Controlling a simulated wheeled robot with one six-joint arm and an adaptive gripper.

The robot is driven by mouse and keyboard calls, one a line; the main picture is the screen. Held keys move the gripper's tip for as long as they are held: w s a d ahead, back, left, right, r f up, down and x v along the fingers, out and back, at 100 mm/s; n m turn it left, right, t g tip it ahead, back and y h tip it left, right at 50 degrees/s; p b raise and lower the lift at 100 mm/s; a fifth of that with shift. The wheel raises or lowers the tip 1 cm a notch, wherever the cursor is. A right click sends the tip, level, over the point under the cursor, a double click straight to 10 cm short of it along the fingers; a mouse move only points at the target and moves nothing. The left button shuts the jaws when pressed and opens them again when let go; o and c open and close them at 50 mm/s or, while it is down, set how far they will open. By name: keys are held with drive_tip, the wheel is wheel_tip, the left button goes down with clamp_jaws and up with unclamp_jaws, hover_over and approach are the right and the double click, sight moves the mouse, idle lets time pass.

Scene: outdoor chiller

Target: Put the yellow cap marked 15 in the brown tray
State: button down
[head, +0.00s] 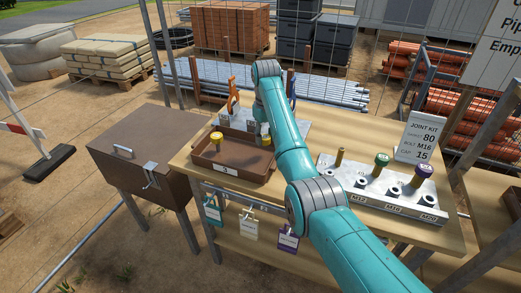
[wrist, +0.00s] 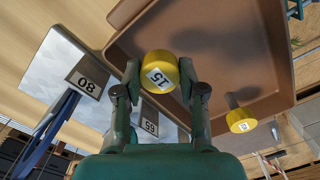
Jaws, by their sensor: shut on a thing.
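My gripper (wrist: 160,85) is shut on a yellow cap marked 15 (wrist: 158,68), with the label facing the wrist camera. In the head view the held cap (head: 266,140) is over the right part of the brown tray (head: 235,172). In the wrist view the tray (wrist: 262,60) lies behind the cap, which looks apart from its floor. Another yellow cap (head: 216,138) stands on a stem at the tray's left side. It also shows in the wrist view (wrist: 240,120), its mark too small to read surely. My arm partly hides the gripper in the head view.
Plates marked 80 (wrist: 88,82) and 65 (wrist: 150,125) lie beside the tray. A grey rack (head: 375,190) with several holes and green (head: 381,160) and purple (head: 423,172) topped pieces stands right. A joint kit sign (head: 420,138) stands behind it. A brown box (head: 140,155) is left.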

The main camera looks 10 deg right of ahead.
sight(265, 156)
drive_tip(key=shift+f, duration=3)
drive_tip(key=c, duration=0.7)
unclamp_jaws()
drive_tip(key=shift+f, duration=0.1)
wheel_tip(265, 156, up, 12)
drive_tip(key=shift+r, duration=0.15)
